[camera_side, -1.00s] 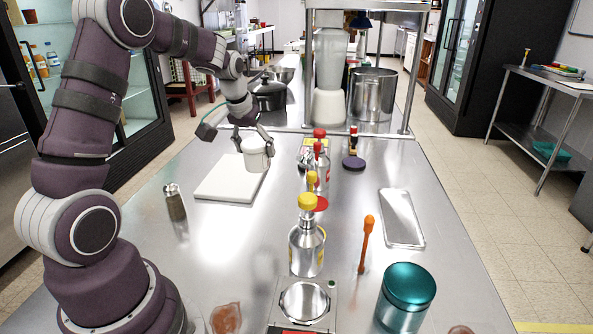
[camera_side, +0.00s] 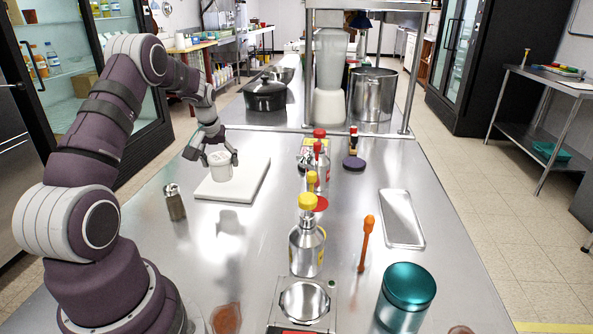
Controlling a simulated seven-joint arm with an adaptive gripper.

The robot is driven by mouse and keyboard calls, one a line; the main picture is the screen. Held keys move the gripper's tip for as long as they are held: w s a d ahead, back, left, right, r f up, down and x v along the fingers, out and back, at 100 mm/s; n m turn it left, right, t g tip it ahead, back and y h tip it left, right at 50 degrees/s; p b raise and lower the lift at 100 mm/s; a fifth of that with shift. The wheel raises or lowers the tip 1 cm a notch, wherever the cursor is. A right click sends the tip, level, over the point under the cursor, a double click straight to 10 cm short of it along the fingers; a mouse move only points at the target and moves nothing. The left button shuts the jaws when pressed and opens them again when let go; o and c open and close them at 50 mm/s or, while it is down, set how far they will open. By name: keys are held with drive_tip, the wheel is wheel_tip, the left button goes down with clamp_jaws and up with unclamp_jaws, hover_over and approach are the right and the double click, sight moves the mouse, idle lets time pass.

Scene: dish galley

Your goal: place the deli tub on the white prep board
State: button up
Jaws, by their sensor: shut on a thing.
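The white deli tub (camera_side: 221,168) is upright over the left-middle part of the white prep board (camera_side: 250,184). My gripper (camera_side: 220,158) is shut on the tub, with its fingers at the tub's upper sides. The tub's base looks at or very close to the board's surface; I cannot tell whether it touches. The board lies flat on the steel table, with its right part bare.
A pepper mill (camera_side: 174,202) stands just left of the board's front. Bottles with red and yellow caps (camera_side: 307,235) stand to the right. A black pot (camera_side: 265,95) is behind. Table space in front of the board is clear.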

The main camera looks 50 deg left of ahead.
sight(225, 169)
drive_tip(key=shift+w+a+f, duration=0.1)
drive_tip(key=shift+w+a, duration=0.75)
drive_tip(key=shift+a, duration=0.1)
drive_tip(key=shift+a+f, duration=0.1)
drive_tip(key=shift+f, duration=1.65)
drive_tip(key=shift+f, duration=0.15)
drive_tip(key=o, duration=1.2)
